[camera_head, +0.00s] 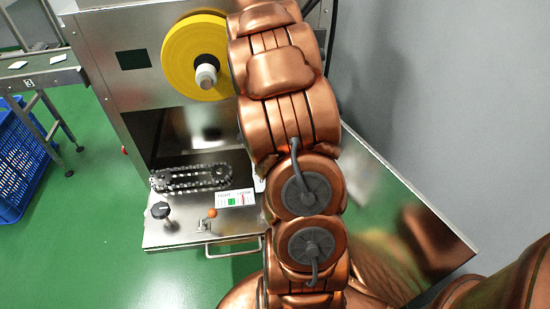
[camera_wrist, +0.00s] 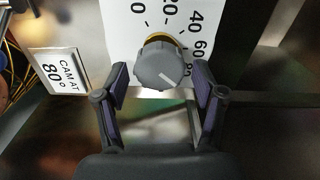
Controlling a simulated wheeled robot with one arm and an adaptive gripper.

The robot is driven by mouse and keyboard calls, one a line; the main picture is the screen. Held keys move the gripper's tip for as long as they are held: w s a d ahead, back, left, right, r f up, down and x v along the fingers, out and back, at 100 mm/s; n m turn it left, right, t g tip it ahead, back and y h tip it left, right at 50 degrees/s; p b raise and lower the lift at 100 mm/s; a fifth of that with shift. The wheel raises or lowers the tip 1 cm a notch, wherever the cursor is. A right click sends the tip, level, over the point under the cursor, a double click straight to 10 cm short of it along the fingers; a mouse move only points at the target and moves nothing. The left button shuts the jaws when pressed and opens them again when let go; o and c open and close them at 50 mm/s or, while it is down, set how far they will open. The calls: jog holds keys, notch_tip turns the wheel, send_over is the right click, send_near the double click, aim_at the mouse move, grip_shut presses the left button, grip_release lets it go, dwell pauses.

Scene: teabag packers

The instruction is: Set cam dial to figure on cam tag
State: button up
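The cam dial (camera_wrist: 163,67) is a grey ribbed knob with a pale slanted line on its face, over a brass-coloured collar. Behind it is a white scale plate (camera_wrist: 122,30); figures 20, 40 and 60 show, and an 80 is partly hidden beside the right finger. I cannot tell exactly which figure the line meets. The cam tag (camera_wrist: 59,76) stands to the left and reads "CAM AT 80°". My gripper (camera_wrist: 161,74) is open, its two dark fingers on either side of the dial with visible gaps. In the head view my arm hides the gripper and cam dial.
In the head view a steel machine carries a yellow reel (camera_head: 184,60), a chain (camera_head: 190,178), a black knob (camera_head: 160,210) and an orange-tipped lever (camera_head: 212,213). A blue crate (camera_head: 22,160) and a conveyor (camera_head: 40,72) are at left. A grey wall is close on the right.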

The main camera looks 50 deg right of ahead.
jog(key=shift+o, duration=0.2)
notch_tip(320, 180, up, 12)
dwell(0.7)
dwell(0.5)
jog(key=s+a+r+n+g, duration=0.1)
jog(key=s+a+r+n, duration=0.15)
jog(key=a+n, duration=0.55)
jog(key=s+a+r+n+g, duration=0.1)
jog(key=s+a+n, duration=0.35)
jog(key=a, duration=0.65)
jog(key=s+a+n+g, duration=0.1)
jog(key=s+a+n, duration=1)
jog(key=a+n, duration=0.15)
notch_tip(320, 180, up, 27)
jog(key=d+t+p, duration=0.1)
jog(key=p, duration=2.4)
jog(key=shift+f, duration=0.2)
